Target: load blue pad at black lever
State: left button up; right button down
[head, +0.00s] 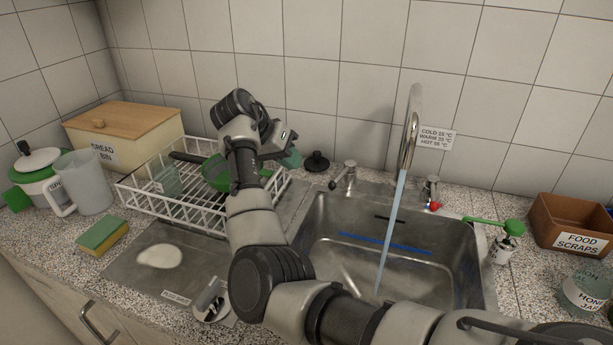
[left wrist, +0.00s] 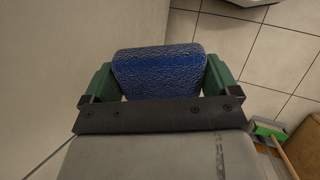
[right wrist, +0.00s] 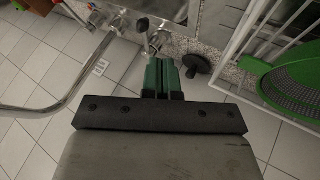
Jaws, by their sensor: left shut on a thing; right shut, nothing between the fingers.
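The blue pad (left wrist: 160,72) is a textured blue block in the left wrist view. My left gripper (left wrist: 158,82) is shut on it, a green finger against each side. This gripper and the pad do not show in the head view. My right gripper (head: 291,157) is shut and empty above the right end of the dish rack. Its green fingers meet in the right wrist view (right wrist: 163,76). I cannot make out a black lever for certain in any view.
The steel sink (head: 465,265) has water running from a tall tap (head: 410,130). A black round plug (head: 317,162) lies behind it. A sponge (head: 101,236) and a food scraps box (head: 570,228) stand at the sides.

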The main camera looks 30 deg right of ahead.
aim_at(342, 174)
pick_arm(q)
jog(key=shift+r+p, duration=0.5)
jog(key=shift+r, duration=0.1)
pick_arm(e)
jog(key=x, duration=0.9)
jog(key=shift+d, duration=0.2)
jog(key=shift+f, duration=0.1)
